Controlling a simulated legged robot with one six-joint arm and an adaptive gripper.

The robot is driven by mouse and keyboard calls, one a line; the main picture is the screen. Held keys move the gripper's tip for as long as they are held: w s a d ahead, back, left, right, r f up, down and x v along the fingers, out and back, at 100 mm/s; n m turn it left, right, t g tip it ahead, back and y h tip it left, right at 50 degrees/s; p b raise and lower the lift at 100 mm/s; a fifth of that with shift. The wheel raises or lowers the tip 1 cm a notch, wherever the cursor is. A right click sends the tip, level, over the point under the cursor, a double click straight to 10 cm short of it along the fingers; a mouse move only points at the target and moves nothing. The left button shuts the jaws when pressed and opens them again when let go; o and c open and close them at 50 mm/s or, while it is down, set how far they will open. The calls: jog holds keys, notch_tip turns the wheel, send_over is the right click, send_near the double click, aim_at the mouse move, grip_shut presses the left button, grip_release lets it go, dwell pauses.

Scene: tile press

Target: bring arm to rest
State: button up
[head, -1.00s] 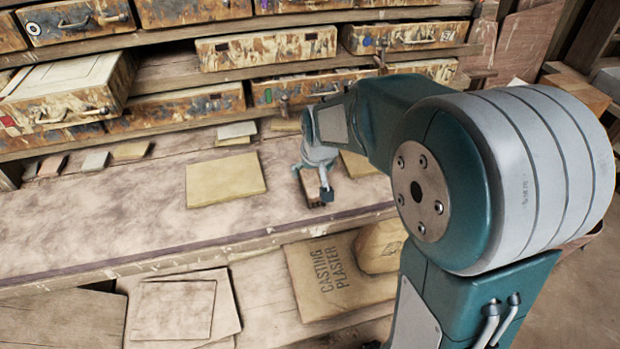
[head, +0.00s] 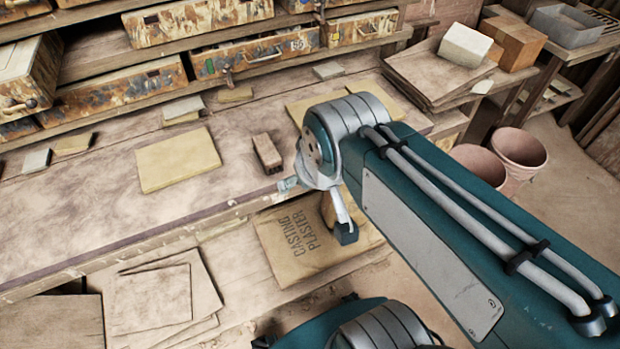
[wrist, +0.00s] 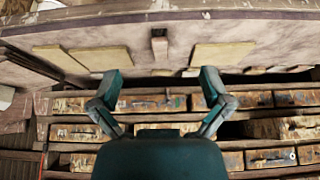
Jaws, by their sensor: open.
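My arm (head: 430,240) is folded back toward me and crosses the right of the head view. My gripper (head: 317,211) hangs in front of the bench edge, above the casting plaster bag. In the wrist view my gripper (wrist: 160,80) shows two fingers spread wide with nothing between them. A small brown block (head: 267,153) stands on the bench (head: 90,215), apart from the gripper. In the wrist view the block (wrist: 159,45) appears beyond the gap between the fingers.
Yellowish slabs (head: 178,160) lie on the bench. Drawers (head: 258,54) fill the shelves behind. The plaster bag (head: 290,245) and flat sheets (head: 150,297) lie below the front edge. Stacked boards (head: 430,75) and pinkish buckets (head: 518,150) are at right.

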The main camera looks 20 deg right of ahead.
jog(key=shift+s+f, duration=0.1)
jog(key=shift+s, duration=1)
dwell(0.6)
